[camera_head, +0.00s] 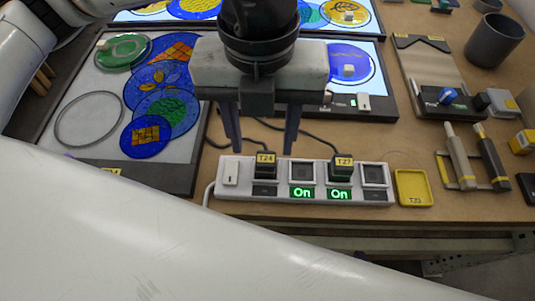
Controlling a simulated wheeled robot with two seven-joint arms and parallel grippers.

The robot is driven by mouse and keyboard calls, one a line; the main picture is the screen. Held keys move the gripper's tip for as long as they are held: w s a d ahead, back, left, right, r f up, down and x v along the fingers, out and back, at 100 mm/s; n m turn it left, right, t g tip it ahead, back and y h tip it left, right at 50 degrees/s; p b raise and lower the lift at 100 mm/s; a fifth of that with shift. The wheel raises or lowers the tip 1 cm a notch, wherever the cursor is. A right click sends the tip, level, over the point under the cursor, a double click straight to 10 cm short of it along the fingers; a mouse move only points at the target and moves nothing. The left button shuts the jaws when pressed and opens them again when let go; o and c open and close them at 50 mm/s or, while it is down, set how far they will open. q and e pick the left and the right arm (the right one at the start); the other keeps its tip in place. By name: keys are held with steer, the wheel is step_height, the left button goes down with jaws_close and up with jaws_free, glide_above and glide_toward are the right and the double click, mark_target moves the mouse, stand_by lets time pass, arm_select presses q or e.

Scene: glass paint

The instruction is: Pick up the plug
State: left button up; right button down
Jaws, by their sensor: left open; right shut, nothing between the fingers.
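Two black plugs with yellow labels sit in a white power strip (230,196) near the table's front. The T24 plug (265,172) is in the left part, with a dark indicator below it. The T27 plug (341,174) is further right, above a green "On" light. My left gripper (263,153) points down over the strip, open, its fingertips at either side of the T24 plug in the picture. Nothing shows between its fingers. I cannot tell its exact height above the plug. My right gripper is not in view.
A yellow tray marked T23 (413,187) lies right of the strip. A light panel with round stained-glass pieces (160,115) is at the left. Pens (460,158) and a grey cup (494,40) are at the right. A white arm link of mine covers the lower left.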

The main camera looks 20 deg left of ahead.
arm_select(q)
steer(key=f, duration=0.5)
steer(key=shift+d+p, duration=0.2)
steer(key=shift+p, duration=0.2)
steer(key=shift+w+f, duration=0.1)
steer(key=shift+f, duration=0.4)
steer(key=c, duration=1.1)
steer(key=shift+c, duration=0.2)
step_height(320, 180, up, 10)
step_height(320, 180, up, 5)
steer(key=p, duration=0.3)
glide_above(265, 158)
steer(key=shift+d, duration=0.1)
steer(key=shift+b, duration=0.3)
